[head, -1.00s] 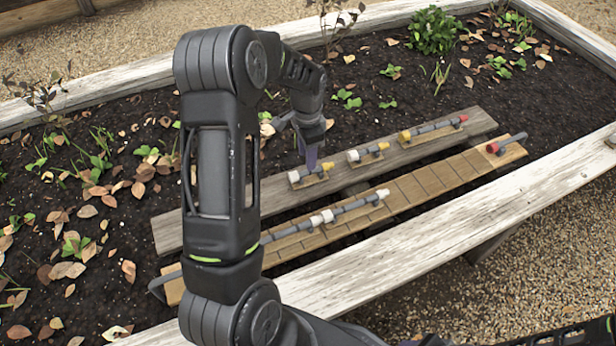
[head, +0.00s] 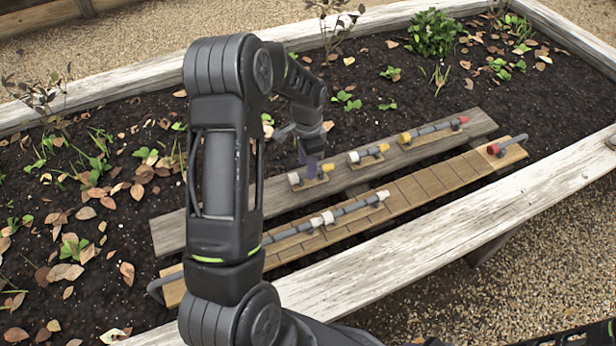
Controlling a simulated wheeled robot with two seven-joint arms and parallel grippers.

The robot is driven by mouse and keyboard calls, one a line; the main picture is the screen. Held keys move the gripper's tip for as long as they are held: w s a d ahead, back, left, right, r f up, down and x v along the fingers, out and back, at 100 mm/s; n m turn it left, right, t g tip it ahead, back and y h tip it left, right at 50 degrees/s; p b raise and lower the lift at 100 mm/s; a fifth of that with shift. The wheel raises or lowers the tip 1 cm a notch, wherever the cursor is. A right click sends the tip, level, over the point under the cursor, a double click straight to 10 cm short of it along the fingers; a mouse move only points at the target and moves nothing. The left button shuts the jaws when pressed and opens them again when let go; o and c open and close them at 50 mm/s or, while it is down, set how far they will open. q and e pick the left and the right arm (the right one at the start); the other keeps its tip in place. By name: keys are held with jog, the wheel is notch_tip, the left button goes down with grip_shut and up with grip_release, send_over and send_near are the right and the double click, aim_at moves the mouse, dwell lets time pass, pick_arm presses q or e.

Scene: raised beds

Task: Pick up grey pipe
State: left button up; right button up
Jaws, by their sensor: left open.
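Several grey pipe pieces lie on wooden planks. On the back plank are a short grey pipe (head: 322,169) with white and yellow ends, a second short one (head: 368,153), and a longer one (head: 436,129) with yellow and red ends. On the front board, joined grey pipes with white fittings (head: 345,211) lie in a line. My left gripper (head: 311,168) is open and points down at the nearest short pipe, its fingers overlapping the pipe in view. I cannot tell whether they touch it. My right gripper is out of view.
The back plank (head: 225,215) and slatted front board (head: 425,187) lie over dark soil. A weathered white bed rail (head: 430,240) crosses in front. A curved grey pipe with a red end (head: 507,145) sits at the board's right end. Leaves and plants surround the planks.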

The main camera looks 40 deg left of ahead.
aim_at(300, 182)
pick_arm(q)
notch_tip(300, 182, down, 4)
jog(key=shift+f+b, duration=0.25)
jog(key=shift+b, duration=0.3)
grip_shut()
dwell(0.4)
